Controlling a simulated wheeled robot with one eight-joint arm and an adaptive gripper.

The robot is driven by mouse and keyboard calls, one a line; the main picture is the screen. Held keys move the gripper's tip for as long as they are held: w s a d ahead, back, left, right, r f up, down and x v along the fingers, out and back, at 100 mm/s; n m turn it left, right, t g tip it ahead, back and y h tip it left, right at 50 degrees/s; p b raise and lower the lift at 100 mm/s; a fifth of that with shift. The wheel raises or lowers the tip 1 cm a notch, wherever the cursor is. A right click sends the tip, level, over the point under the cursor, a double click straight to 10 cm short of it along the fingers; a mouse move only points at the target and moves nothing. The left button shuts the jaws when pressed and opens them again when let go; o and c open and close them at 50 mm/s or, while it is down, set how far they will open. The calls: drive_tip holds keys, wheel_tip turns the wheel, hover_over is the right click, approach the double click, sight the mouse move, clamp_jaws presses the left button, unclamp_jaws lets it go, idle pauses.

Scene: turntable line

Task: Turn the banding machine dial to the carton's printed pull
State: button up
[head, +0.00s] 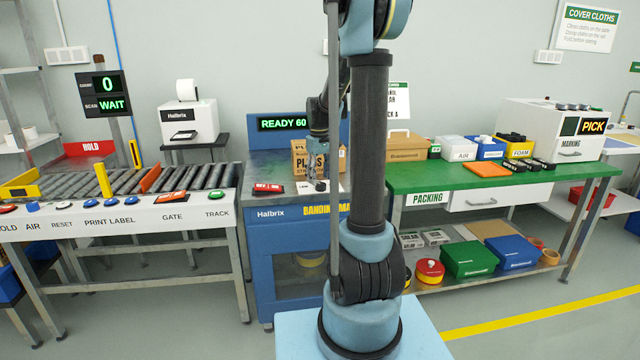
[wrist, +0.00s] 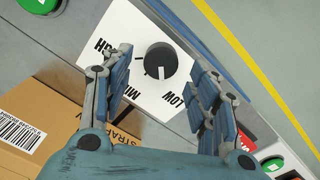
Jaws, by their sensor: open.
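The black round dial (wrist: 160,62) sits on a white plate (wrist: 134,38) lettered HIGH, MID and LOW, upside down in the wrist view. A pale mark on the knob points down the picture, between MID and LOW. My gripper (wrist: 161,61) is open, with one finger on each side of the dial and gaps showing. The brown carton (wrist: 42,108) shows a barcode and part of the word STRAP; my gripper hides the rest. In the head view the carton (head: 303,148) stands on the blue banding machine (head: 270,250); its print is partly hidden by my gripper (head: 321,186).
The banding machine's display (head: 283,124) reads READY 60. A red control (head: 268,188) lies on its top, left of the carton. A roller conveyor (head: 150,185) stands left, a green packing table (head: 480,176) right.

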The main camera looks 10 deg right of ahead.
sight(319, 184)
wheel_tip(319, 184, up, 9)
idle(0.4)
drive_tip(key=shift+a, duration=0.1)
drive_tip(key=s+f+m, duration=0.1)
drive_tip(key=s+f, duration=0.3)
drive_tip(key=s, duration=0.7)
drive_tip(key=s+f+m+t, duration=0.1)
drive_tip(key=s+f, duration=0.4)
drive_tip(key=s, duration=0.7)
drive_tip(key=s+f+m+t, duration=0.1)
drive_tip(key=s+f+m, duration=0.2)
drive_tip(key=s, duration=0.9)
wheel_tip(319, 184, down, 2)
drive_tip(key=shift+d, duration=0.3)
drive_tip(key=shift+w, duration=0.1)
drive_tip(key=shift+w+f, duration=0.2)
drive_tip(key=shift+w, duration=0.15)
